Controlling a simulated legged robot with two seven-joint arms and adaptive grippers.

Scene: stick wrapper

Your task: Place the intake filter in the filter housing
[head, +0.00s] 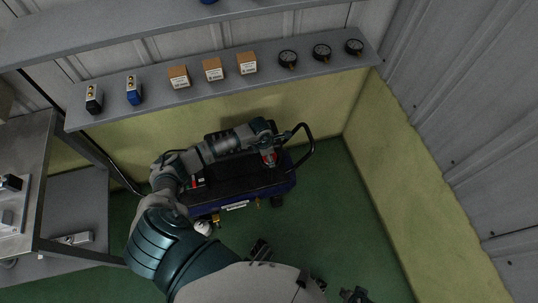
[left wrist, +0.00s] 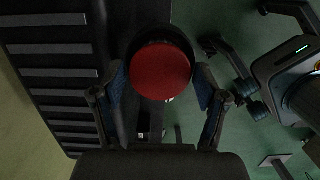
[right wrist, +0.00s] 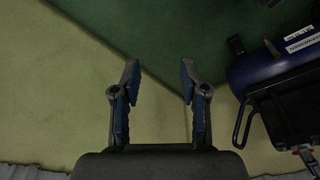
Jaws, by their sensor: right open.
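The intake filter appears as a red round disc with a dark rim between the fingers of my left gripper (left wrist: 160,85) in the left wrist view. I take the red face (left wrist: 160,68) to be the filter; its fingers stand close on both sides, but contact is unclear. In the head view the left gripper (head: 266,143) is over the right part of the compressor, with red (head: 269,158) showing at its tips. The filter housing cannot be made out separately. My right gripper (right wrist: 158,80) is open and empty, above the floor corner, beside the compressor.
The dark blue compressor (head: 238,204) stands on the green floor near the yellow wall, with a black handle (head: 308,150) at its right end. A grey shelf (head: 205,97) above holds boxes and gauges. A metal table (head: 28,150) stands left. Floor to the compressor's right is clear.

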